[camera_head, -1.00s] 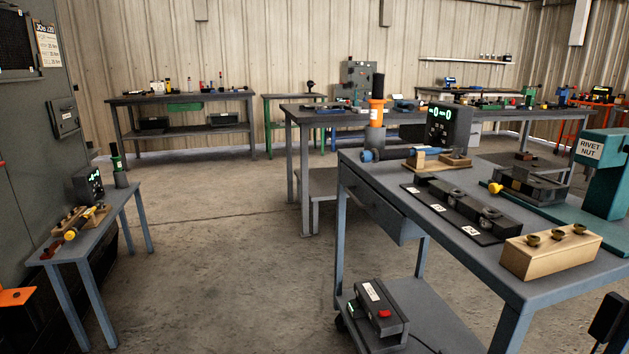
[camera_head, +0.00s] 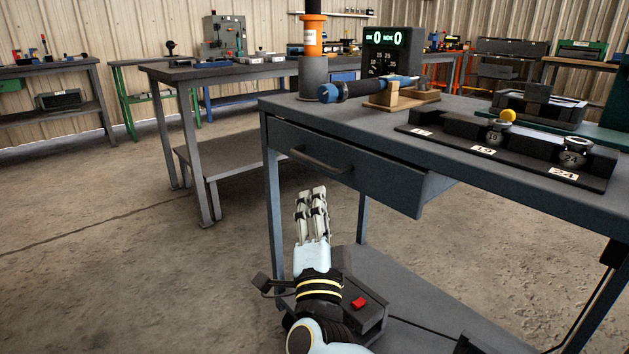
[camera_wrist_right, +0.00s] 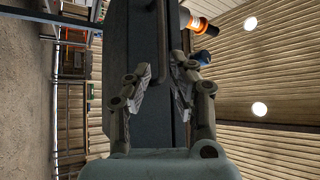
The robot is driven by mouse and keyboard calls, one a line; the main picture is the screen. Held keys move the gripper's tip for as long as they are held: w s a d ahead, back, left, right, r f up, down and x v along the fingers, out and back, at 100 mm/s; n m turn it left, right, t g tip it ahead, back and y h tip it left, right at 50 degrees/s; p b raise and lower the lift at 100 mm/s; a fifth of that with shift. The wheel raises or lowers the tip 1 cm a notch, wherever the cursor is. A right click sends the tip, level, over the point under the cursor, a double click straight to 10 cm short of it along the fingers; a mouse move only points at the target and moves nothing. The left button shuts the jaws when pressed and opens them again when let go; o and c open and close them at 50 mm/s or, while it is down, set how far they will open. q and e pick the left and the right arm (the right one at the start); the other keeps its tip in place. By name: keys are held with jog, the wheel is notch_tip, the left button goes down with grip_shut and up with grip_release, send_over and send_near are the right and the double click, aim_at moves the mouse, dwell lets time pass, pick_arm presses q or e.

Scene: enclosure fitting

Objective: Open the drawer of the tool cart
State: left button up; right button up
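The tool cart (camera_head: 465,175) is a blue-grey bench with a drawer (camera_head: 375,180) under its top. My left gripper is not in view.
On the cart top are an orange-and-grey cylinder (camera_head: 312,60), a blue tool (camera_head: 365,88) on a wooden stand, a display box (camera_head: 390,52) and a black socket rail (camera_head: 510,150). A red-buttoned box (camera_head: 365,312) sits on the lower shelf. Floor left of the cart is clear.

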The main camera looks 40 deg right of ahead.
aim_at(317, 163)
jog(key=x, duration=1)
jog(key=shift+w+d, duration=0.1)
grip_shut()
